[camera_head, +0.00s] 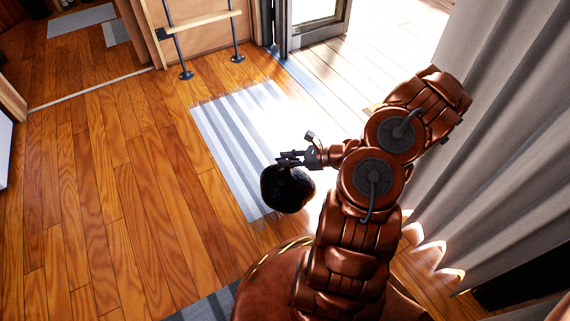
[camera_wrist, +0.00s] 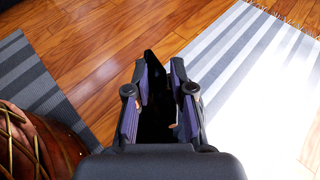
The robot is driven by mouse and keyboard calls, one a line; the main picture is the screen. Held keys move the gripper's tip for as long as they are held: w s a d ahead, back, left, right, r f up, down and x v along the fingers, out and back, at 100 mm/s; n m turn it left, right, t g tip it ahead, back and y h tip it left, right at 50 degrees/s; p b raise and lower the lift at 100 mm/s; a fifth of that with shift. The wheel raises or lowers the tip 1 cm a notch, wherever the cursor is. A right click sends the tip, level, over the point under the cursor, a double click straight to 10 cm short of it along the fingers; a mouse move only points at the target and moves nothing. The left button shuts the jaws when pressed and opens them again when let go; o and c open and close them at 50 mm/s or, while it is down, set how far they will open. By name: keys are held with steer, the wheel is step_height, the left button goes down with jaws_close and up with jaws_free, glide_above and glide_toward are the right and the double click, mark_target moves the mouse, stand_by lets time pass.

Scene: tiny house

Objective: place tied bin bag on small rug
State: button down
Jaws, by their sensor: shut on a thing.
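The black tied bin bag (camera_head: 287,190) hangs from my gripper (camera_head: 291,159) in the head view. My gripper is shut on its top. In the wrist view, black bag material (camera_wrist: 156,122) shows between the fingers of my gripper (camera_wrist: 160,65); most of the bag is hidden below them. A light grey and white striped rug (camera_head: 225,125) lies on the wooden floor. In the head view the bag overlaps the rug's near part; its height above the floor is unclear. In the wrist view the striped rug (camera_wrist: 235,55) is at the right, partly washed out by sunlight.
A darker striped rug (camera_head: 208,305) lies at the bottom edge, and it also shows at left in the wrist view (camera_wrist: 32,80). A ladder (camera_head: 205,22) stands at the back. A grey curtain (camera_head: 490,130) hangs at right. The wooden floor (camera_head: 110,190) at left is clear.

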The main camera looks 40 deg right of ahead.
steer(key=w+d+f+b, duration=0.4)
steer(key=w+d+b, duration=0.1)
steer(key=w, duration=0.5)
steer(key=shift+d+f, duration=0.15)
stand_by(0.4)
steer(key=shift+f, duration=0.1)
steer(key=c, duration=1)
jaws_free()
steer(key=shift+s, duration=0.1)
